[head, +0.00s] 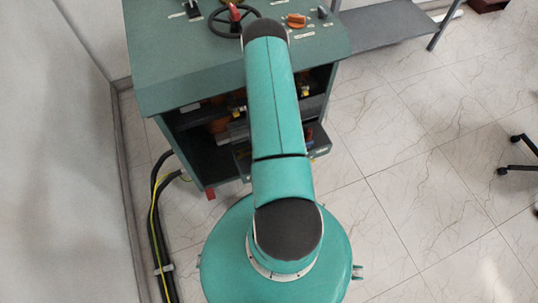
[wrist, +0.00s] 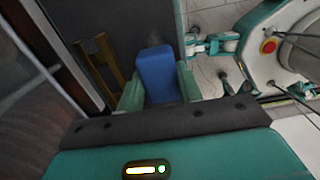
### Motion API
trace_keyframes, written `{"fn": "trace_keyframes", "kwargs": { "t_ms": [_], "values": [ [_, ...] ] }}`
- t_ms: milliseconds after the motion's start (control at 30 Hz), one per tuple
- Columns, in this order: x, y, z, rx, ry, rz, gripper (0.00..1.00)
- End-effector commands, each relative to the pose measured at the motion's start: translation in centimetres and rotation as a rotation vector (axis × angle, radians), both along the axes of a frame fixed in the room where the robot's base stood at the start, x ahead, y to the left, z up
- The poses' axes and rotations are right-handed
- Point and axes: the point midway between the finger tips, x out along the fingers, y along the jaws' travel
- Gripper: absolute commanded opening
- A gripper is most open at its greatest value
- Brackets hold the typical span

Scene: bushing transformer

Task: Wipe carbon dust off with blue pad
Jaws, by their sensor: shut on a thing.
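My gripper (wrist: 160,84) shows in the wrist view, its two green fingers shut on the blue pad (wrist: 158,72). The pad is a block standing out between the fingertips, held near a dark grey surface (wrist: 130,22). A faint dark smudge lies just beyond the pad's far end; I cannot tell if it is carbon dust or whether the pad touches the surface. In the head view my arm hides the gripper and the pad.
A green cabinet (head: 165,60) with a handwheel (head: 214,20) and an orange knob (head: 296,20) stands ahead. Its open shelves hold several items. Black cables (head: 156,225) run along the left wall. A grey bench (head: 385,32) is at the right.

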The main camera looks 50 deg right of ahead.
Motion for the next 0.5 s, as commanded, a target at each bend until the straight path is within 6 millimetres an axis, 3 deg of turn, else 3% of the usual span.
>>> {"fn": "trace_keyframes", "kwargs": {
  "t_ms": [500],
  "values": [
    [1.2,2.2,-0.3,0.001,0.002,0.001,0.17]
  ]
}}
